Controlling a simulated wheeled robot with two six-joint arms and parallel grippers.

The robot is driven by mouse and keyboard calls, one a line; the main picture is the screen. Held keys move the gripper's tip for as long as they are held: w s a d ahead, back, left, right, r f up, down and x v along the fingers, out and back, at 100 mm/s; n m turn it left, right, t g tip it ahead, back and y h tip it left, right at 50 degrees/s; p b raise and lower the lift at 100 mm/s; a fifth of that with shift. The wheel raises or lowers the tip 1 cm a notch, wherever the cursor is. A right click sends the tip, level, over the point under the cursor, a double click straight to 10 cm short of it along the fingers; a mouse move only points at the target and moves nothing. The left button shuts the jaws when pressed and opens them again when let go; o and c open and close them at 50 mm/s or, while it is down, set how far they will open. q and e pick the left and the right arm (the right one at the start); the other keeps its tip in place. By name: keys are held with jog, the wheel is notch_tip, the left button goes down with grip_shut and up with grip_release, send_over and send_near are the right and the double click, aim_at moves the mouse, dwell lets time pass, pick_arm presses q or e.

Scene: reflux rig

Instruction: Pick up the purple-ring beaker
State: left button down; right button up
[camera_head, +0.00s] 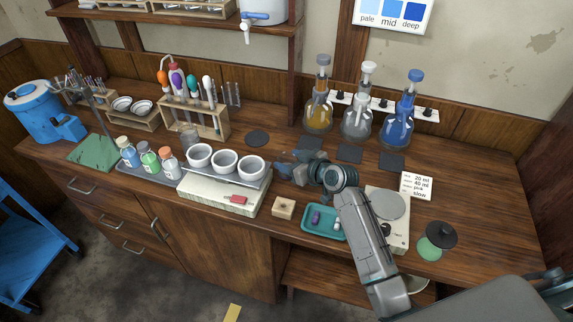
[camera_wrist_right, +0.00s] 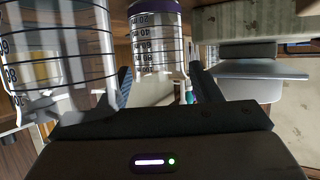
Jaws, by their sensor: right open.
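The purple-ring beaker (camera_wrist_right: 155,52) shows in the right wrist view as a clear graduated glass with a purple band at the top of the picture. It appears between the two fingers of my right gripper (camera_wrist_right: 162,85), which is open and not closed on it. I cannot tell its exact distance from the fingers. In the head view my right gripper (camera_head: 283,168) is low over the bench, just right of the white cups, pointing left. I cannot make out the purple-ring beaker there. My left gripper is not in view.
Another graduated glass (camera_wrist_right: 60,60) is close on the left in the wrist view. White cups (camera_head: 224,162) stand left of the gripper, flasks (camera_head: 357,121) behind it. A wooden block (camera_head: 283,207) and teal tray (camera_head: 312,229) lie in front.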

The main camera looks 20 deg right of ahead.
jog(key=shift+w+f, duration=0.1)
jog(key=shift+w, duration=0.05)
jog(key=shift+c, duration=0.3)
jog(key=c, duration=0.7)
jog(key=shift+r, duration=0.2)
jog(key=shift+r+b, duration=1.2)
jog(key=shift+r, duration=3.65)
